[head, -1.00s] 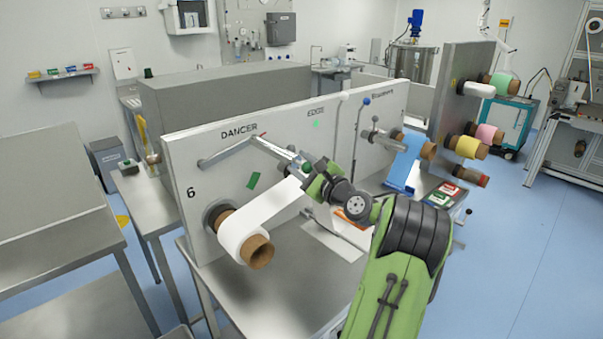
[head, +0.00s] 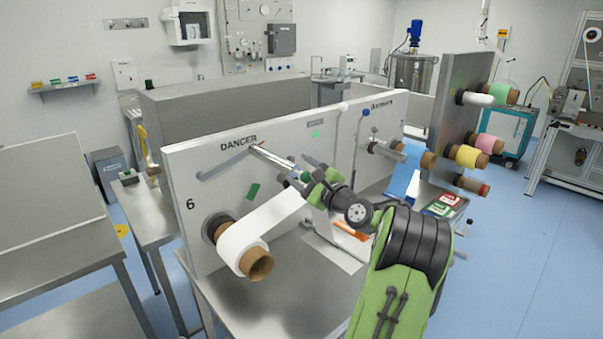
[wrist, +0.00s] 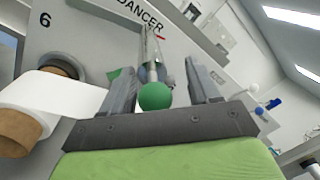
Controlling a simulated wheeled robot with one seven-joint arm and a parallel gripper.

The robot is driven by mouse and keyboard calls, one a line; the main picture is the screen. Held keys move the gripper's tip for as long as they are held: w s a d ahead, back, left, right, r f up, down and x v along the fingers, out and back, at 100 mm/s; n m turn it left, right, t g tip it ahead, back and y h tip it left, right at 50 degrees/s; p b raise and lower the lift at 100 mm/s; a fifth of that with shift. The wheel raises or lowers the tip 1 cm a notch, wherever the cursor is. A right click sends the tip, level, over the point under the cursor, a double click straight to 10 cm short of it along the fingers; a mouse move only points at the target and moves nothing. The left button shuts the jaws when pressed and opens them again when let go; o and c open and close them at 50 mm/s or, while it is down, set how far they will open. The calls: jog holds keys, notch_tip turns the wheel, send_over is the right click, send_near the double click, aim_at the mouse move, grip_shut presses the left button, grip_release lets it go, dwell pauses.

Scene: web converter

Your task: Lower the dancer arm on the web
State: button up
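The dancer arm (head: 222,163) is a grey metal bar on the white panel under the word DANCER, beside a small red mark. It slopes up to the right, and a metal roller (head: 272,160) sticks out from its raised end. A green knob (head: 304,176) tips the roller. My gripper (head: 312,178) is at this knob. In the wrist view the green knob (wrist: 155,96) sits between the two grey fingers, nearer the left one, with a gap on the right. The white web (head: 268,218) runs from a roll on a brown core up toward the roller; its far part is hidden by my gripper.
The panel (head: 180,235) stands on a steel table (head: 235,310). A blue-tipped lever (head: 358,140) and a white-tipped lever (head: 335,135) rise to the right of my gripper. A blue roll (head: 418,157) and red and green cards (head: 440,205) lie farther right.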

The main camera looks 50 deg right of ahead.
jog(key=shift+w+a, duration=0.1)
jog(key=shift+a, duration=0.05)
jog(key=b+v, duration=0.2)
jog(key=v, duration=1.3)
jog(key=shift+s+b, duration=0.4)
